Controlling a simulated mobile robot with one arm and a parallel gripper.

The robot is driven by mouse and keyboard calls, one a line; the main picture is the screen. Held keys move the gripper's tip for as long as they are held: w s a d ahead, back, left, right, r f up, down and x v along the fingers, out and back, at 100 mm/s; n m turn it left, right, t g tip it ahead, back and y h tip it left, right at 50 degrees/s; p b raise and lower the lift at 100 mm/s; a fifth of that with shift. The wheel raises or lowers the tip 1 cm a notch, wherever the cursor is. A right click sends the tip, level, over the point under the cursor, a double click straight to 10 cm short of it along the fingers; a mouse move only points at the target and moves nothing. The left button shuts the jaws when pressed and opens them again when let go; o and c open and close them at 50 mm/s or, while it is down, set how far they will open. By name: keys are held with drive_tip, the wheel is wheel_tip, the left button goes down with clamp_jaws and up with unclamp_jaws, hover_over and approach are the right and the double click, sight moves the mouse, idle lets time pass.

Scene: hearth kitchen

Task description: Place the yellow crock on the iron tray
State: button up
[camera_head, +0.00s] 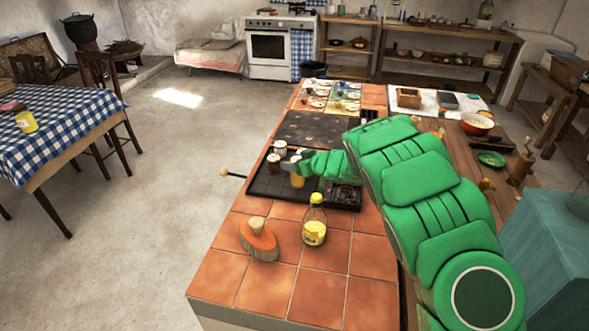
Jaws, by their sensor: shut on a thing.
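My green gripper (298,165) is over the dark iron tray (266,188) on the tiled counter. It is shut on a small yellow crock (297,180), which shows just below the fingers. The crock looks upright and is over the tray's middle; I cannot tell whether it touches the tray. The fingers are small and partly hidden by my wrist.
A handle (232,174) juts out left.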

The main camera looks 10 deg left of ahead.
drive_tip(key=shift+f, duration=1.35)
drive_tip(key=shift+f, duration=0.1)
drive_tip(key=o, duration=1.3)
drive_tip(key=shift+o, duration=0.2)
drive_tip(key=shift+s+d, duration=0.1)
drive_tip(key=v, duration=1.2)
